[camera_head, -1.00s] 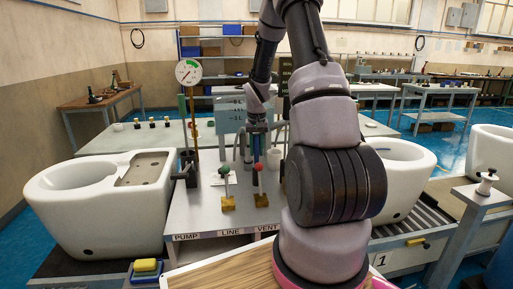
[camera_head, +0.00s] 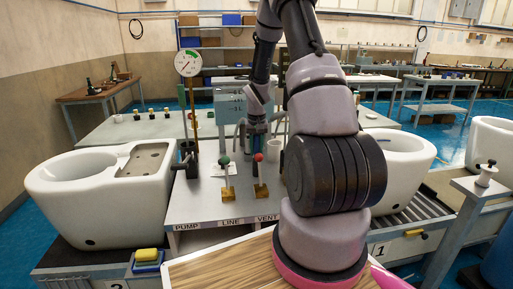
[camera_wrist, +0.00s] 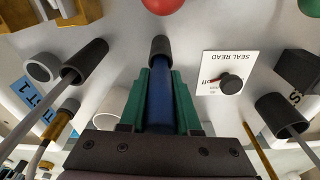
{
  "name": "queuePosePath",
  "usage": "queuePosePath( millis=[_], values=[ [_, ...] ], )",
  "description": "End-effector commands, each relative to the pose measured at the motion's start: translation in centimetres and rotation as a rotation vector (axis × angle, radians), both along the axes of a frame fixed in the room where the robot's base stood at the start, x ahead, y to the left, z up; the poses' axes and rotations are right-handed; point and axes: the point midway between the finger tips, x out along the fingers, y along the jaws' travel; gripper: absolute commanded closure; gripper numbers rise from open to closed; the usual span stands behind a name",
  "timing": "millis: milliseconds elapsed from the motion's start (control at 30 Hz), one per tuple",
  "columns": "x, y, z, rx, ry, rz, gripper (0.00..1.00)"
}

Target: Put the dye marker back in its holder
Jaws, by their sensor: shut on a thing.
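The dye marker (camera_wrist: 159,95) is a blue rod with a black tip, in the middle of the wrist view. My gripper (camera_wrist: 160,85) has green fingers shut on it, one on each side, with the black tip sticking out past them. In the head view my gripper (camera_head: 256,140) hangs over the far part of the grey bench, behind the red-knobbed lever. I cannot pick out the marker's holder with certainty. A white cup (camera_head: 276,150) stands just right of my gripper; a black cup (camera_head: 187,150) stands to the left, by the gauge post.
The green lever knob (camera_head: 224,160) and red lever knob (camera_head: 258,158) stand in front of my gripper. A "SEAL READ" plate (camera_wrist: 235,63) with a black dial lies beside the marker in the wrist view. Hoses with black ends surround it. A pressure gauge (camera_head: 188,63) rises at left.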

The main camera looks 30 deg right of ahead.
Motion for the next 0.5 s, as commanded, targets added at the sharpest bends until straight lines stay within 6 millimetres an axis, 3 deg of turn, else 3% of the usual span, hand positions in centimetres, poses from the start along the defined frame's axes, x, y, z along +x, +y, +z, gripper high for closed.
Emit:
queuePosePath(
  millis=[200,233,300,500],
  values=[
    [-0.02,0.01,-0.87,0.000,0.000,0.000,1.00],
    [0.01,0.01,-0.79,0.000,-0.001,0.000,0.57],
    [0.00,0.01,-0.78,0.000,0.000,0.000,0.34],
    [-0.01,0.00,-0.77,0.000,0.000,0.000,0.34]
  ],
)
